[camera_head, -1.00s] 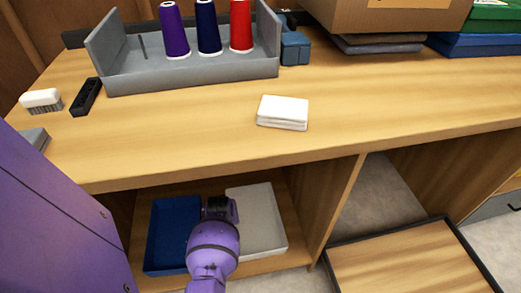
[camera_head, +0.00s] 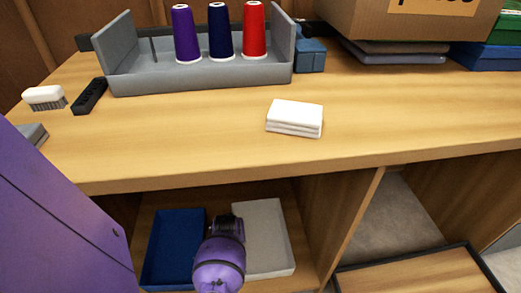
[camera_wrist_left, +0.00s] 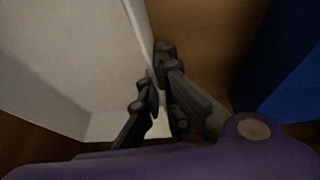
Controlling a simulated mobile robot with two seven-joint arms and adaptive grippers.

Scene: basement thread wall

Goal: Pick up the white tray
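The white tray (camera_head: 266,235) lies in the open shelf under the counter, to the right of a blue tray (camera_head: 174,245). My left gripper (camera_head: 227,226) reaches down to the white tray's left side, and my wrist hides part of it. In the left wrist view the white tray (camera_wrist_left: 70,60) fills the left side. The dark fingers of my left gripper (camera_wrist_left: 156,85) stand on either side of its thin wall and look closed on it. The blue tray (camera_wrist_left: 290,60) is apart at the right. My right gripper is not in view.
The wooden counter (camera_head: 200,145) overhangs the shelf. A wooden divider (camera_head: 335,210) stands close to the right of the white tray. On the counter are a folded white cloth stack (camera_head: 294,118), a grey spool holder (camera_head: 200,77), and a brush (camera_head: 44,97).

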